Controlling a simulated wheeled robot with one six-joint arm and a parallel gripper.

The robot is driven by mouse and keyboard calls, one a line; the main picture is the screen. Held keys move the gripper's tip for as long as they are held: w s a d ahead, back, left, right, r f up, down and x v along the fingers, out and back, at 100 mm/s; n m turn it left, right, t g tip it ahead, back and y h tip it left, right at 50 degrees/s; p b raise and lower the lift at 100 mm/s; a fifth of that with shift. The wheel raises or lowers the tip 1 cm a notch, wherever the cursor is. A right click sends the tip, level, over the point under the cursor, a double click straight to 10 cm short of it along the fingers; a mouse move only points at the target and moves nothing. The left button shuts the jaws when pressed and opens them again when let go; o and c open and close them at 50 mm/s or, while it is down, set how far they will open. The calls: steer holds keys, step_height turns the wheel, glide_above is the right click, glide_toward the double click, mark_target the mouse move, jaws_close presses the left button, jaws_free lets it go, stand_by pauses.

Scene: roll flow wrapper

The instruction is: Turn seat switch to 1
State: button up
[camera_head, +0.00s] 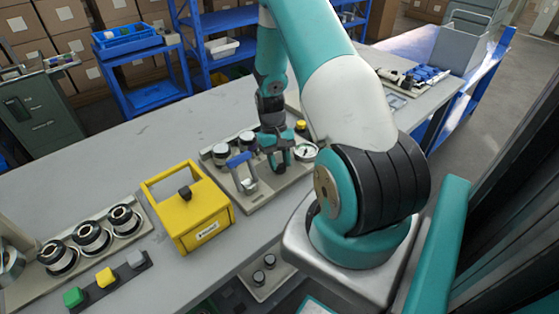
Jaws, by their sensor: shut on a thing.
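My gripper (279,160) points down over a light grey panel (262,200) at the middle of the bench. It is shut on a small part of this panel, probably a switch knob; the fingers hide it. I cannot tell which control is the seat switch, and no 1 mark can be read. On the same panel, a blue-grey handle (240,162) stands left of the gripper, with round dark-and-silver knobs (221,153) behind it. A round white gauge (305,152) is just right of the gripper, and a small yellow button (300,126) is behind it.
A yellow box (203,232) with a black knob on top stands left of the panel. Round black fittings (90,237) and green, yellow and grey buttons (105,278) are at the left front. The grey bench (120,170) is clear behind the box. Blue shelving stands behind.

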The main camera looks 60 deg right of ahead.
steer(key=shift+d, duration=0.1)
steer(key=o, duration=0.9)
steer(key=shift+o, duration=0.2)
steer(key=b+v, duration=0.2)
steer(key=v, duration=1.5)
steer(key=shift+r, duration=0.3)
steer(key=shift+s, duration=0.1)
